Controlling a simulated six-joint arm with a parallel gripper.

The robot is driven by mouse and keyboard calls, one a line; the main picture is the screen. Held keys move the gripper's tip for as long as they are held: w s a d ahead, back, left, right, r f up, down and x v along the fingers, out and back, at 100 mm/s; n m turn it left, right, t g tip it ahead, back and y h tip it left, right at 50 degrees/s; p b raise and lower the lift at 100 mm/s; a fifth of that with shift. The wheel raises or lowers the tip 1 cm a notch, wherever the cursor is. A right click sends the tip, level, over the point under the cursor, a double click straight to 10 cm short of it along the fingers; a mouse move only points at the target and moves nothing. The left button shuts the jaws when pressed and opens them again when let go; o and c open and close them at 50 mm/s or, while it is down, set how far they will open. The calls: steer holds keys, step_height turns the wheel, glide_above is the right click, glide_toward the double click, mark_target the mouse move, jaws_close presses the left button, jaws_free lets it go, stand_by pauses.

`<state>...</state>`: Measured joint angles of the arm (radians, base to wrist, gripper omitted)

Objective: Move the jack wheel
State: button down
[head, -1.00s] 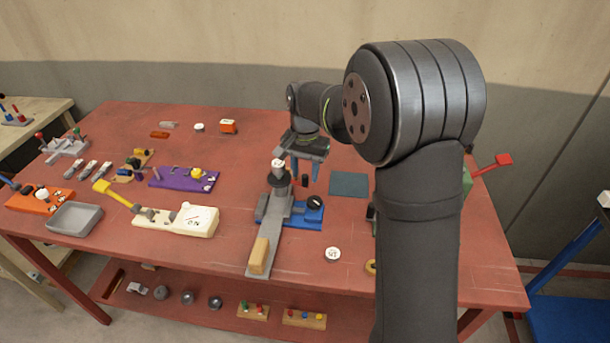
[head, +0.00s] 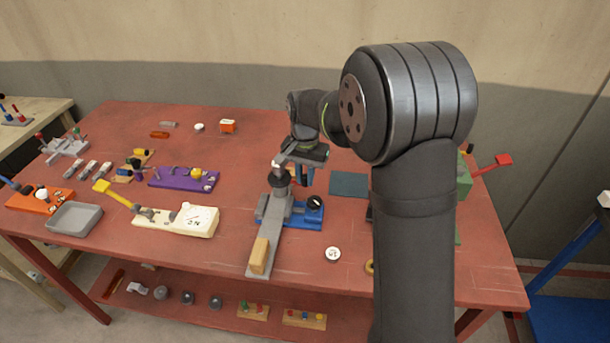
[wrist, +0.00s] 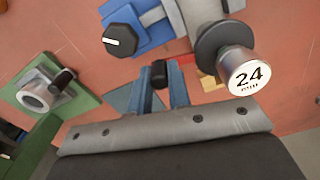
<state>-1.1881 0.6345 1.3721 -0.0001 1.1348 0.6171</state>
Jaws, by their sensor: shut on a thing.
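A jack-like fixture has a grey base (head: 272,218), a blue plate (head: 300,222) and a black knob with a white mark (head: 315,202), which also shows in the wrist view (wrist: 120,40). On its post sits a black disc (wrist: 224,44) under a silver cylinder marked 24 mm (wrist: 243,70). My gripper (wrist: 165,85), with blue fingers pointing down (head: 305,174), is just behind the fixture. It is shut on a small black piece (wrist: 158,74) between its fingertips. I cannot tell whether this piece is the jack wheel's handle; the fingers hide part of it.
A dark green mat (head: 348,184) lies right of my gripper. A green block with a silver ring (wrist: 38,92) shows at left in the wrist view. A purple fixture (head: 180,178), a cream gauge (head: 188,221) and a grey tray (head: 75,218) stand to the left. The red table behind is mostly clear.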

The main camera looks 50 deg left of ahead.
steer(key=w+a+n, duration=0.3)
steer(key=a+n, duration=0.5)
steer(key=n, duration=0.6)
steer(key=shift+a+n, duration=0.25)
steer(key=shift+n, duration=0.05)
stand_by(0.4)
steer(key=c, duration=1.3)
jaws_free()
steer(key=shift+c, duration=0.2)
step_height(320, 180, up, 18)
steer(key=shift+f, duration=0.25)
